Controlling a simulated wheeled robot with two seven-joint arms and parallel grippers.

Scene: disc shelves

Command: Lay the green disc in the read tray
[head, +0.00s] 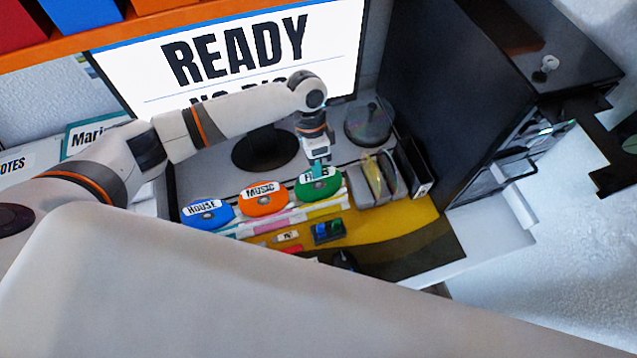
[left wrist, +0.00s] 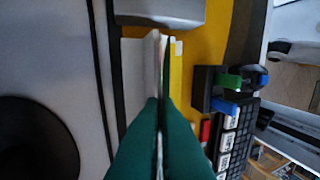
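The green disc (head: 320,187), marked FILES, stands at the right end of a row of labelled discs on the desk. My left gripper (head: 318,166) is right above it, pointing down, at its upper edge. In the left wrist view the dark green fingers (left wrist: 160,115) are close together around a thin pale edge, which seems to be the disc seen edge-on. A black computer tower (head: 440,80) stands at the right, with drive slots and a pale ledge on its front. I cannot tell for sure which part is the read tray. My right gripper is not in view.
The orange MUSIC disc (head: 263,198) and blue HOUSE disc (head: 207,212) stand left of the green one. Grey holders (head: 371,183) stand close at its right, with a clear disc spindle (head: 368,124) behind. The READY monitor (head: 235,50) stands at the back.

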